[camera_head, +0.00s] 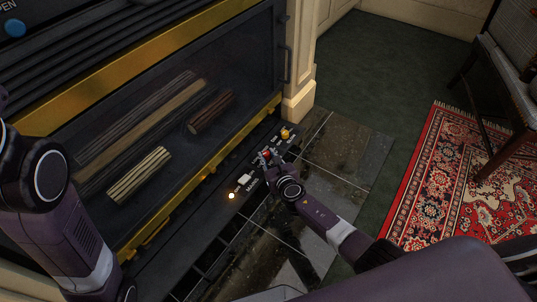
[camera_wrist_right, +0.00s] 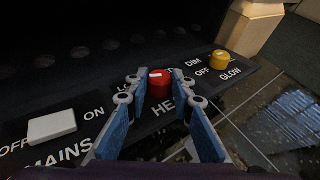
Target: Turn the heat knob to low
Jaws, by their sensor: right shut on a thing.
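The red heat knob (camera_wrist_right: 159,84) sits on the dark control panel at the base of the fireplace. Lettering starting "HE" shows below it and "LO" to its left, both partly covered by the fingers. My right gripper (camera_wrist_right: 156,91) is shut on the red knob, with one blue-padded finger on each side. In the head view the red knob (camera_head: 266,153) shows just beyond my right gripper (camera_head: 270,161). My left arm comes in at the left; its gripper is out of view.
A yellow knob (camera_wrist_right: 219,60) marked DIM, OFF and GLOW is to the right of the red one. A white MAINS rocker switch (camera_wrist_right: 52,126) is to the left. A small lamp (camera_head: 231,196) glows on the panel. Dark tiles (camera_head: 345,150) lie in front.

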